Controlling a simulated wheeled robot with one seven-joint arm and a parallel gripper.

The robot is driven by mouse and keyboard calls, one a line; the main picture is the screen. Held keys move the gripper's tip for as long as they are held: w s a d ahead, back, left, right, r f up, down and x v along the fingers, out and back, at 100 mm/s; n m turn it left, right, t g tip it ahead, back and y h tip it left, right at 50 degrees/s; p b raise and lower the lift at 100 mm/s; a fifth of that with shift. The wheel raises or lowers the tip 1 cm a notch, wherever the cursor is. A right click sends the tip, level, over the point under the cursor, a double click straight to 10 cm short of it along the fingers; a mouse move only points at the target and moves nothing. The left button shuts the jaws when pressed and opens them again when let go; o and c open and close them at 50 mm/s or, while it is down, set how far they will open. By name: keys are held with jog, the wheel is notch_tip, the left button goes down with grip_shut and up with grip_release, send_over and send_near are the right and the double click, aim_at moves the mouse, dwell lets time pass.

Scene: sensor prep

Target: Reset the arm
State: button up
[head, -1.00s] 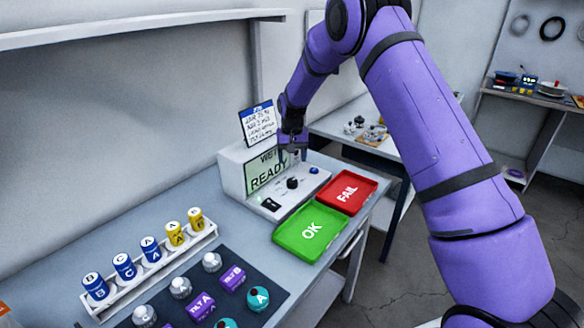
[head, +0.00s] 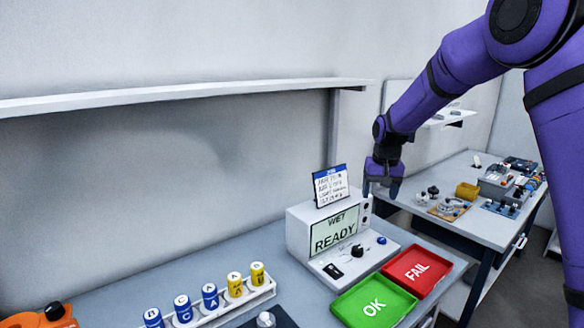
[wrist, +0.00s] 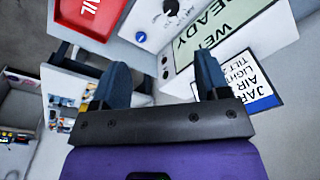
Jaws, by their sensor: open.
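My gripper (head: 381,188) hangs at the end of my purple arm, beside the upper right of the tester box (head: 300,236) in the head view. In the wrist view my gripper (wrist: 160,85) shows two dark fingers spread apart with nothing between them. The tester's screen (head: 334,230) reads "WET READY". A card with a blue top (head: 330,186) stands on the tester. I cannot tell from the head view whether a finger touches the tester's side.
A green OK tray (head: 374,303) and a red FAIL tray (head: 416,270) lie right of the tester. A white rack (head: 262,291) holds several blue and yellow cans. A second table (head: 470,227) with parts stands behind right. A shelf (head: 200,97) runs along the wall.

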jog(key=s+d+r+t, duration=0.2)
jog(key=s+d+r, duration=0.1)
jog(key=s+r, duration=1.4)
jog(key=s+d+f+n+t, duration=0.1)
jog(key=s+d+t, duration=0.1)
jog(key=s, duration=2.2)
jog(key=shift+s+f, duration=0.35)
jog(key=shift+s, duration=0.05)
